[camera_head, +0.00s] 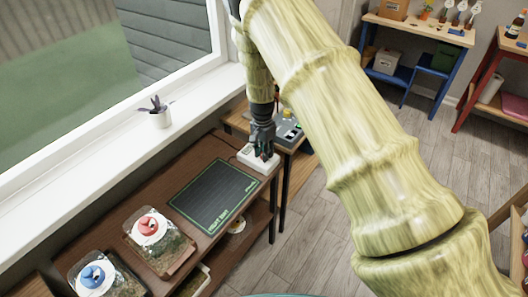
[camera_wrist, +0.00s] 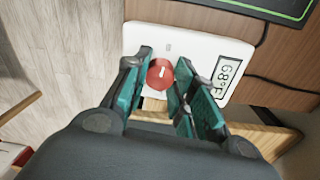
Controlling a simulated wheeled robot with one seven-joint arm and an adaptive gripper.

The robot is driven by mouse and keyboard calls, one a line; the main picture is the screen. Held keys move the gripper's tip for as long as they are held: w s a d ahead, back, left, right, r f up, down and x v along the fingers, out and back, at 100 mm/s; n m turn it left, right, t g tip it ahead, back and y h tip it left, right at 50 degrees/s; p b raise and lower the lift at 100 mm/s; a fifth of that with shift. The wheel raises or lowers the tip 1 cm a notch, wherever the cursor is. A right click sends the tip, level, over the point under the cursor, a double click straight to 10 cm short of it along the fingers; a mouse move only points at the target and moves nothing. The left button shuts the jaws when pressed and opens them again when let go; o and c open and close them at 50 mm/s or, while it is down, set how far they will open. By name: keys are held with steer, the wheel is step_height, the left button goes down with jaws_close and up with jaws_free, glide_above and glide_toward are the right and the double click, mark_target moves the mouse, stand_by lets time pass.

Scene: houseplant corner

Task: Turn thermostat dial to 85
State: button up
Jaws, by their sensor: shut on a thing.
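The white thermostat (camera_head: 262,166) sits at the far end of the brown wooden table, and its white plate fills the top middle of the wrist view (camera_wrist: 190,42). A round red dial (camera_wrist: 160,74) with a white mark stands on the plate. The display (camera_wrist: 231,78) to its right appears to read 68°F and is turned on its side. My gripper (camera_wrist: 160,66) is shut on the red dial, with teal finger pads on its left and right sides. In the head view my gripper (camera_head: 264,154) is over the thermostat and hides the dial.
A dark green-edged mat (camera_head: 215,194) lies beside the thermostat. Two clear-lidded containers with a red knob (camera_head: 148,226) and a blue knob (camera_head: 93,275) stand nearer. A potted plant (camera_head: 158,115) is on the windowsill. A lower side table (camera_head: 290,135) adjoins the far end.

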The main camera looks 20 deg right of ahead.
stand_by(0.5)
steer(key=o, duration=1.1)
steer(key=shift+a, duration=0.1)
steer(key=shift+c, duration=0.2)
step_height(320, 180, up, 12)
steer(key=shift+w, duration=0.25)
steer(key=shift+a+f, duration=0.1)
